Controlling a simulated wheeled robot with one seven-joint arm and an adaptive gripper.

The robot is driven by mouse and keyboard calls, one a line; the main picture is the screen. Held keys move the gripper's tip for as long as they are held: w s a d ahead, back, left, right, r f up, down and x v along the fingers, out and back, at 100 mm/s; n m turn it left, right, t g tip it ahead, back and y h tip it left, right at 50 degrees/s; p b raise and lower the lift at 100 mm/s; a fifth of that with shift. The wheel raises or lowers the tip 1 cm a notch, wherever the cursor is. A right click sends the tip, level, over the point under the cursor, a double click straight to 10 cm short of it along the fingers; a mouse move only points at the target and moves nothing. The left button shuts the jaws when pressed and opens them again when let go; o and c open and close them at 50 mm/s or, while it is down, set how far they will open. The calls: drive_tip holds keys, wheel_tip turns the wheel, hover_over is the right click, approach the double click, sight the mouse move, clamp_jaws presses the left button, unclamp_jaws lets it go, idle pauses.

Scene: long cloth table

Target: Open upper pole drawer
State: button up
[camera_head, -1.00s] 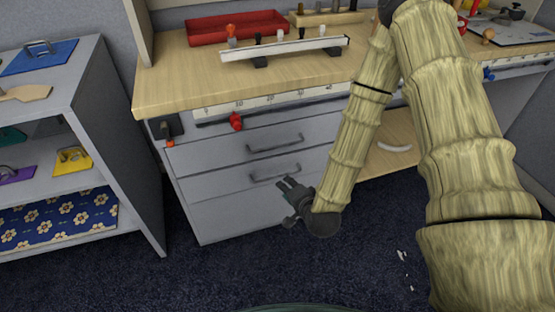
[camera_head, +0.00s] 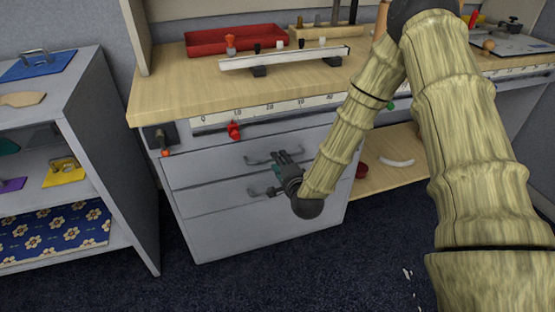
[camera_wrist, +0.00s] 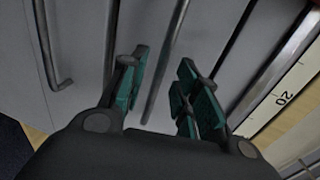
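The upper drawer (camera_head: 210,165) of the grey cabinet is shut. Its bar handle (camera_head: 257,160) is partly hidden behind my gripper (camera_head: 283,162). In the wrist view this handle (camera_wrist: 168,60) runs between the two green-padded fingers of my gripper (camera_wrist: 165,82). The fingers are spread apart, with a gap on either side of the bar, so my gripper is open. How deep the bar sits between the fingers is hard to tell. The lower drawer's handle (camera_wrist: 55,50) shows at the left of the wrist view; that drawer (camera_head: 215,200) is shut too.
A ruler strip (camera_head: 245,112) and a rail with a red clamp (camera_head: 234,131) run above the drawers under the wooden worktop (camera_head: 165,95). A grey shelf unit (camera_head: 125,170) stands at the left. Dark carpet (camera_head: 260,280) in front is clear.

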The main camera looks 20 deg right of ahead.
drive_tip(key=shift+w+f, duration=0.2)
drive_tip(key=shift+w, duration=0.55)
drive_tip(key=shift+w+f, duration=0.15)
drive_tip(key=shift+w, duration=0.6)
clamp_jaws()
